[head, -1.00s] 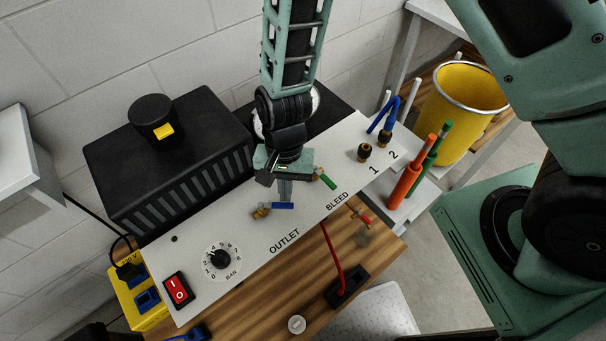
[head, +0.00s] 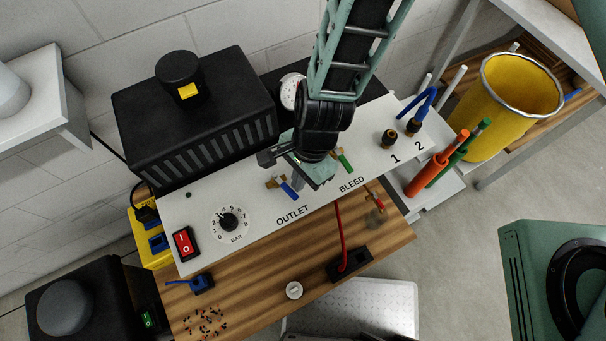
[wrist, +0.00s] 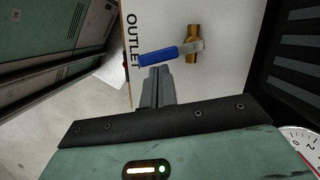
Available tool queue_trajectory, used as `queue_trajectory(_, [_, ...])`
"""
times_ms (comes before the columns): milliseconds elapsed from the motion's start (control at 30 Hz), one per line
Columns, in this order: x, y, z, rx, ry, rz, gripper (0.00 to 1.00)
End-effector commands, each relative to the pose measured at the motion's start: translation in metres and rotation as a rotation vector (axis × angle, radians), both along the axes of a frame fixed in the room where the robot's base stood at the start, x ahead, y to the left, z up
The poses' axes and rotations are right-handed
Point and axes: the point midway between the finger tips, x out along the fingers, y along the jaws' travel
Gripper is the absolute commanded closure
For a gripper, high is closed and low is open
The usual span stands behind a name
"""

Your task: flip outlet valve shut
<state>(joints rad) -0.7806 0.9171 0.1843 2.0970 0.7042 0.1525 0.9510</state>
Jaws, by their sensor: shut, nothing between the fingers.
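The outlet valve shows in the head view as a brass body with a blue lever (head: 289,189), above the word OUTLET on the white panel (head: 250,195). The lever slants down to the right, toward the label. In the wrist view the blue lever (wrist: 165,55) runs from the brass body (wrist: 194,40) toward the word OUTLET, roughly crosswise to the body. My gripper (head: 298,184) is shut and empty, pointing down at the panel beside the lever. In the wrist view its fingertips (wrist: 158,72) are right at the lever's edge; I cannot tell whether they touch.
The green-levered bleed valve (head: 345,163) is close to the right of my gripper. A black ribbed box (head: 195,115) stands behind the panel. A round white gauge (head: 291,91) is behind my wrist. Orange and green torch handles (head: 437,163) and a yellow bin (head: 515,100) are at right.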

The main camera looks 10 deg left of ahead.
Motion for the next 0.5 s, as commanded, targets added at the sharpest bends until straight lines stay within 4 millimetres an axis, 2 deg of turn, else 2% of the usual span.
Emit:
queue_trajectory(300, [0.006, 0.012, 0.001, 0.0, 0.0, 0.002, 1.0])
queue_trajectory(500, [0.006, 0.012, 0.0, 0.0, 0.0, 0.002, 1.0])
